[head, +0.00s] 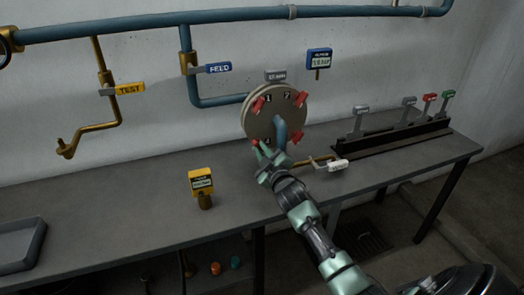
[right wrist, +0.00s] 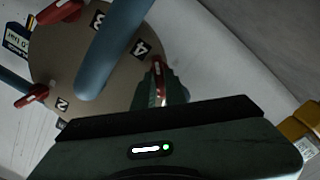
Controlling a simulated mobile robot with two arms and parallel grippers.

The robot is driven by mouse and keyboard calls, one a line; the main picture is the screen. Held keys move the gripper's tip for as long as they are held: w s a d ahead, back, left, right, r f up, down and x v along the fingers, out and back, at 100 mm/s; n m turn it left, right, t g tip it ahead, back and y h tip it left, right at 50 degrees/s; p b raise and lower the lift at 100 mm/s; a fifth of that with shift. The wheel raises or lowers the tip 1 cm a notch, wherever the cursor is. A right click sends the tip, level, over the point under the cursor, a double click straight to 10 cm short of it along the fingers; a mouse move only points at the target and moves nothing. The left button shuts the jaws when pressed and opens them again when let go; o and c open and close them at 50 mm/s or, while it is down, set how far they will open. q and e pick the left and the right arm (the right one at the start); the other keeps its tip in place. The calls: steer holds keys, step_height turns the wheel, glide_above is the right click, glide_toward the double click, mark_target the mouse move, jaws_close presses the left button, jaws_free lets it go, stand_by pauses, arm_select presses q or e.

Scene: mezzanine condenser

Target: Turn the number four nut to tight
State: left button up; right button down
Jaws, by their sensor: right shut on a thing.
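A round grey-brown flange plate (head: 257,121) stands on the bench with red nut handles around its rim and numbered labels. In the right wrist view the label 4 (right wrist: 140,47) lies beside a red nut handle (right wrist: 157,70). My right gripper (head: 259,147) reaches the plate's lower left edge; its fingers in the wrist view (right wrist: 160,90) are shut around this number four nut, partly hiding it. Other red nuts sit at the upper left (head: 259,104), upper right (head: 301,99) and lower right (head: 297,138). My left gripper is not in view.
A blue pipe (head: 281,130) meets the plate's front. A yellow-tagged gauge (head: 202,182) stands left on the bench, a white-handled valve (head: 337,165) right. A black rack (head: 395,136) with coloured levers stands further right. A grey tray (head: 20,245) lies far left.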

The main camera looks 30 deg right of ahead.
steer(key=m+p, duration=0.1)
steer(key=m, duration=0.3)
steer(key=shift+f+m+p, duration=0.1)
steer(key=shift+m+p, duration=1.45)
steer(key=shift+m, duration=3.95)
steer(key=c, duration=1.5)
jaws_free()
steer(key=shift+o, duration=0.2)
